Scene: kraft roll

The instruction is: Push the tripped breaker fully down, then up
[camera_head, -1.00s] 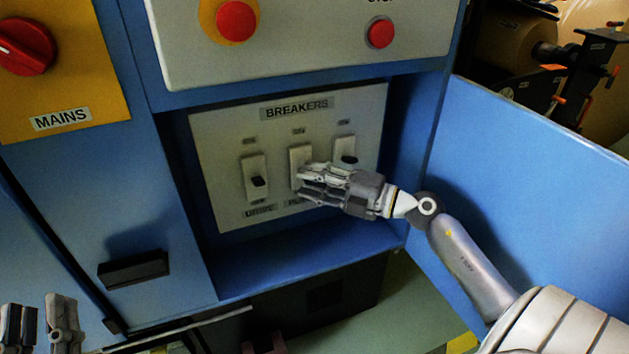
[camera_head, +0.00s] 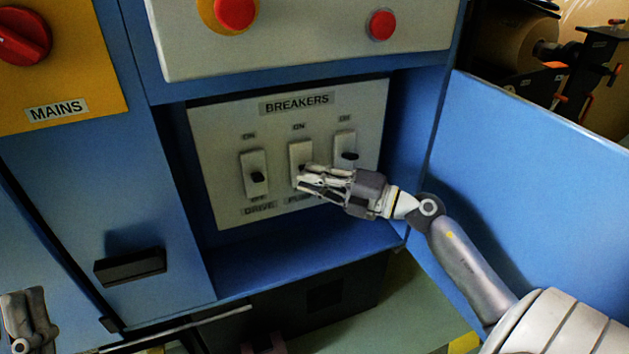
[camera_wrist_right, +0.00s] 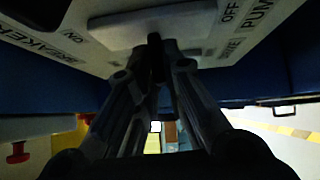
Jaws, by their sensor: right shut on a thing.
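The breaker panel (camera_head: 229,130) holds three white breakers with black levers. My right gripper (camera_head: 303,180) is at the middle breaker (camera_head: 300,152), and its fingers hide much of that breaker's lower half. In the right wrist view the fingertips (camera_wrist_right: 160,62) are shut on a dark lever (camera_wrist_right: 157,60) on the pale breaker plate (camera_wrist_right: 120,27). The middle lever's exact height is hard to tell. The left breaker (camera_head: 252,161), labelled DRIVE, and the right breaker (camera_head: 344,138) stand free, their levers in view. My left gripper (camera_head: 28,318) is at the lower left, away from the panel, its fingertips unclear.
The panel sits in a blue recess with a ledge (camera_head: 290,250) below. Red buttons (camera_head: 236,13) (camera_head: 381,25) are above it. A red MAINS knob (camera_head: 22,38) and a black handle (camera_head: 130,266) are at the left. A blue side panel (camera_head: 540,160) stands right, near my right arm.

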